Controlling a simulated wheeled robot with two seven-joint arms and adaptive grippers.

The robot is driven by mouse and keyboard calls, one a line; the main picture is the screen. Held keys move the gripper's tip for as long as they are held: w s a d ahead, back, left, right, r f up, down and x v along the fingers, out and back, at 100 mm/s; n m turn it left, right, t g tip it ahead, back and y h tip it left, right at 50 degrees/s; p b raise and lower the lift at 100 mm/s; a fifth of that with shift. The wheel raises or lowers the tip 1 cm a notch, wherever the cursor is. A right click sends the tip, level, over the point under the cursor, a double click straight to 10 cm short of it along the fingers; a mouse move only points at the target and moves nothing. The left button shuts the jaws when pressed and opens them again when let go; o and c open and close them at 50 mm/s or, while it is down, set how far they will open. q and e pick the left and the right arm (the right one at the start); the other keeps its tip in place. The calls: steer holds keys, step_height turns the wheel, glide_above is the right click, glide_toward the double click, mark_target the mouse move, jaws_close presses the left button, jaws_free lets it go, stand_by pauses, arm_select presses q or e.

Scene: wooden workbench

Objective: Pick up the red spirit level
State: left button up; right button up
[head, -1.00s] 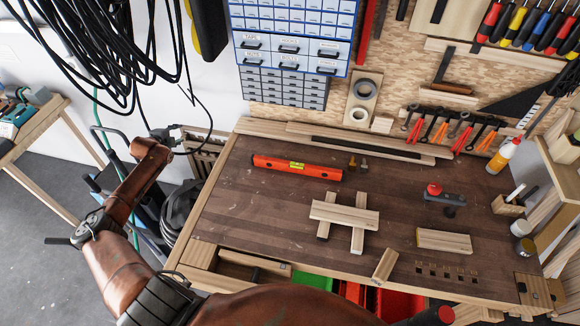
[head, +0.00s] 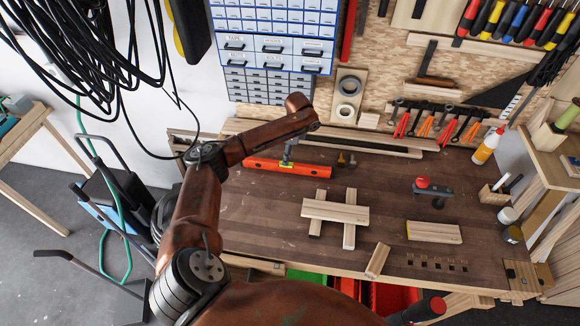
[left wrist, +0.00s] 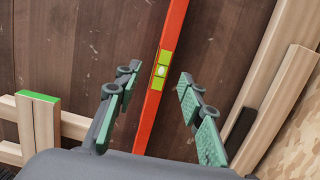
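The red spirit level (head: 262,165) lies flat near the back of the dark workbench, left of the middle. In the left wrist view it runs as a red bar (left wrist: 172,45) with a yellow-green vial (left wrist: 162,70) at its middle. My left gripper (head: 288,158) is over the level near its vial. The wrist view shows its two green-padded fingers (left wrist: 152,100) spread apart, one on each side of the bar, with nothing held. I cannot tell whether it touches the level. My right gripper is not seen.
Long wooden strips (head: 360,140) lie along the back edge. Two small brass pieces (head: 346,160) stand right of the level. Crossed wood pieces (head: 336,211) lie mid-bench, with a wooden block (head: 434,232) to their right. Drawer cabinets (head: 272,50) hang behind. The bench front-left of the level looks clear.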

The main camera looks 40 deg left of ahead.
arm_select(q)
steer(key=f, duration=0.6)
steer(key=shift+a+f, duration=0.25)
steer(key=shift+c, duration=0.6)
jaws_close()
